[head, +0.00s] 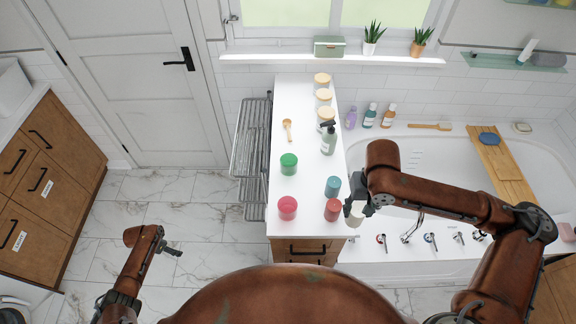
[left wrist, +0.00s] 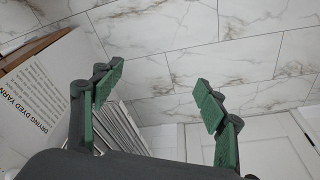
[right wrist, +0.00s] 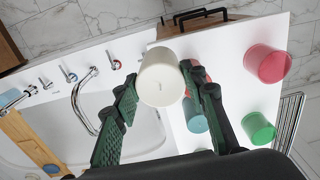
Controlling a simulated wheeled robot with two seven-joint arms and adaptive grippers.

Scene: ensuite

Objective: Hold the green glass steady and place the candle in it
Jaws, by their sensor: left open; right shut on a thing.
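The green glass (head: 288,163) stands on the white counter, left of its middle. It also shows in the right wrist view (right wrist: 258,129). The candle (right wrist: 160,80) is a white cylinder between the fingers of my right gripper (head: 357,200), which is shut on it. In the head view the candle (head: 355,213) hangs at the counter's right edge, beside the dark red glass (head: 332,210). My left gripper (head: 174,249) is open and empty over the floor, left of the counter and well away from the green glass. The left wrist view shows its spread fingers (left wrist: 158,90).
A pink-red glass (head: 288,208) and a blue glass (head: 333,187) stand near the green glass. Behind are a soap bottle (head: 328,140), a wooden brush (head: 287,130) and lidded jars (head: 324,96). A wire rack (head: 249,150) stands left of the counter; the bathtub (head: 425,155) lies right.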

